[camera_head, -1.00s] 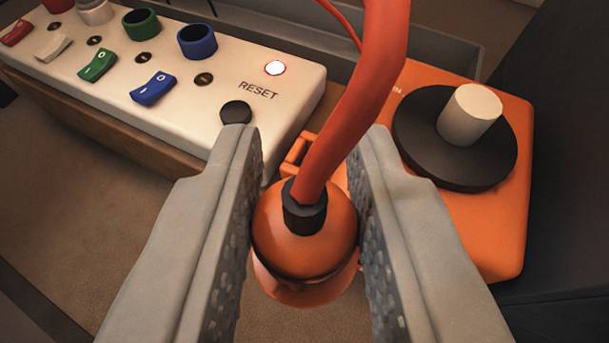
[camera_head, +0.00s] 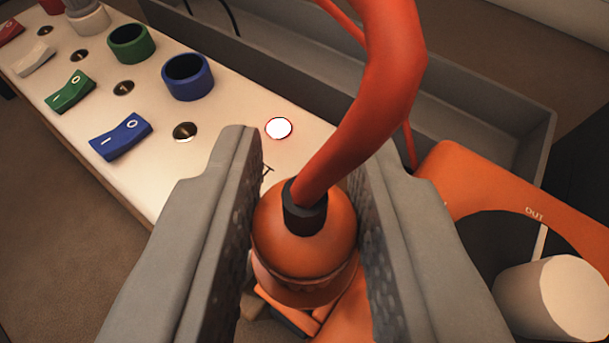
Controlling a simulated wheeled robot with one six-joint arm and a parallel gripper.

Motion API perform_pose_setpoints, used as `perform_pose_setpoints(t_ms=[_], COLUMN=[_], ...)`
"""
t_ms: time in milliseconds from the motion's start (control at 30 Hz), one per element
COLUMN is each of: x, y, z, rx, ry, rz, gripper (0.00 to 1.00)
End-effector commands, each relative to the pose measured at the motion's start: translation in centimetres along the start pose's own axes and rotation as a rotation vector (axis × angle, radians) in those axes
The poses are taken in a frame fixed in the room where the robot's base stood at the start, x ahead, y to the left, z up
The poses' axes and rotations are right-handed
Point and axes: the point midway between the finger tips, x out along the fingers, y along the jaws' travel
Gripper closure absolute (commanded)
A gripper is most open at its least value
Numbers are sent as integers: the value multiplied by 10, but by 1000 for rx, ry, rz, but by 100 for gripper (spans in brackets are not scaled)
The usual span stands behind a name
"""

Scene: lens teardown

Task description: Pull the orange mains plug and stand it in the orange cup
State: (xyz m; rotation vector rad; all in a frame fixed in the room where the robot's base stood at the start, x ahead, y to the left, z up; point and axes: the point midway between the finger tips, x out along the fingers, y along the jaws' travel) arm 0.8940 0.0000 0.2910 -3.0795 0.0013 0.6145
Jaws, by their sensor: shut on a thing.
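The orange mains plug (camera_head: 303,240) is between the two grey fingers of my gripper (camera_head: 305,195), which is shut on it. Its black collar and thick red-orange cable (camera_head: 370,105) face the camera, and the cable rises between the fingers. The plug's lower end is hidden beneath its body. Orange parts show just below it, and I cannot tell whether the plug touches them. I cannot make out an orange cup; the cups on the white panel are green (camera_head: 131,45) and blue (camera_head: 188,77).
The white panel (camera_head: 225,105) with rocker switches and a lit round light (camera_head: 278,128) lies left and behind. A grey trough (camera_head: 480,125) runs behind it. An orange box (camera_head: 470,185) with a black disc and pale knob (camera_head: 552,298) is close at the right.

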Motion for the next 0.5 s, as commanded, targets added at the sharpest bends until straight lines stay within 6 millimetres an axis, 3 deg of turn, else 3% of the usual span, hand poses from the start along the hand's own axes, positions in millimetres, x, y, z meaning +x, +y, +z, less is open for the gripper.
perform_pose_setpoints(t_ms=[500], x=[15], y=[0], z=[37], rx=[0], ry=[-1], rz=[0], gripper=[100])
